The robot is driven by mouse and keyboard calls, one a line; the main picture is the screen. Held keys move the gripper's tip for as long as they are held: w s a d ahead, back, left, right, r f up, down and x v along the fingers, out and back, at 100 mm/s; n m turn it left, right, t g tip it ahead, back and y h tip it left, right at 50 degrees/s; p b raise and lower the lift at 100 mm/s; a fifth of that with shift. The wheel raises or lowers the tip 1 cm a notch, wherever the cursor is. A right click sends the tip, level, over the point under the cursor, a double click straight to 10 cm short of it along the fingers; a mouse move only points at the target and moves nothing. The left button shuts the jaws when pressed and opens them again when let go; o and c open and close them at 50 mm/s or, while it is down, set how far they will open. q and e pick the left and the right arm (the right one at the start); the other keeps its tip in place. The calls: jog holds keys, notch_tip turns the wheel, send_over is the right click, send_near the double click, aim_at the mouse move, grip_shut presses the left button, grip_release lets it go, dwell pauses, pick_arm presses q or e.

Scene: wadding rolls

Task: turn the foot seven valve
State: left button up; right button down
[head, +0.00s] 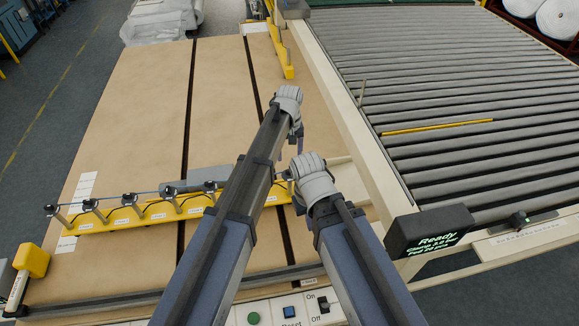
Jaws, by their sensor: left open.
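A yellow bar (150,213) lies across the brown table and carries a row of several feet, each with a dark knob on top, such as the foot at the far left (52,211). The labels on the bar are too small to read, so I cannot tell which foot is seven. My arms cover the bar's right part. My left gripper (299,141) is open above the table, beyond the bar, and small in view. My right wrist (312,175) is over the bar's right end; its fingers are hidden behind it.
A roller conveyor (450,100) fills the right side. A black display (435,232) reading "Ready" stands on its near corner. A control panel with a green button (253,318) and an On/Off switch (324,305) is at the front edge.

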aim_at(290, 172)
pick_arm(q)
notch_tip(290, 172, down, 8)
jog(key=b, duration=0.7)
jog(key=shift+r, duration=0.25)
grip_shut()
